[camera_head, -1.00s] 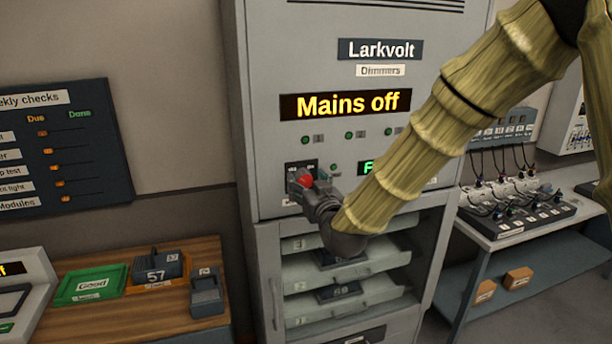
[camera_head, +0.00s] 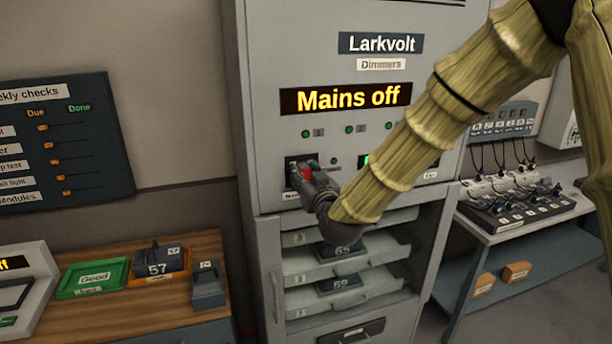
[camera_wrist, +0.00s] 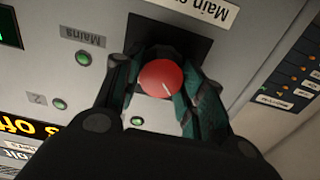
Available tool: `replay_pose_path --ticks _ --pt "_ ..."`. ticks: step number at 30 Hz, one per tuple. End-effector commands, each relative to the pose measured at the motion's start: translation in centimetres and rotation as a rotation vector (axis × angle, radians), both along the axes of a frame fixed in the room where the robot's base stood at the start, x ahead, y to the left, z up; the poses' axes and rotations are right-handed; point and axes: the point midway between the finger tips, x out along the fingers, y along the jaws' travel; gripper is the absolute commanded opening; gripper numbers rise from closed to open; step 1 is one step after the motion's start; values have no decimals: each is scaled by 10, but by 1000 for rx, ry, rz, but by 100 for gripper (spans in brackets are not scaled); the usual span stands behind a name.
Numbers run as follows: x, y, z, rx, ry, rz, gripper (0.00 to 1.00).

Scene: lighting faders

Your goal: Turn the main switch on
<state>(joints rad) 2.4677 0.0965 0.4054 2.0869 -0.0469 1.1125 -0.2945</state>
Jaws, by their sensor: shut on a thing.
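In the head view the red knob (camera_head: 306,173) is mostly hidden by my gripper (camera_head: 303,176). In the wrist view my gripper (camera_wrist: 160,88) has one finger on each side of the knob and is shut on it. The display (camera_head: 345,98) on the cabinet reads "Mains off". The plate's position marks are hidden.
Small green lamps (camera_head: 349,129) sit around the switch. Open shelves with dimmer modules (camera_head: 340,283) lie below it. A wooden bench with a green tray (camera_head: 93,278) stands at the left. A table with plugged cables (camera_head: 510,195) stands at the right.

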Motion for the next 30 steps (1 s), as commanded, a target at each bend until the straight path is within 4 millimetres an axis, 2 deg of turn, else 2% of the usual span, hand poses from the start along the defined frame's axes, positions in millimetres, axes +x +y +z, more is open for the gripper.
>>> replay_pose_path --ticks 11,30 --pt "1 -2 -4 158 48 -1 16" --pt "2 -5 -6 727 233 -1 16"
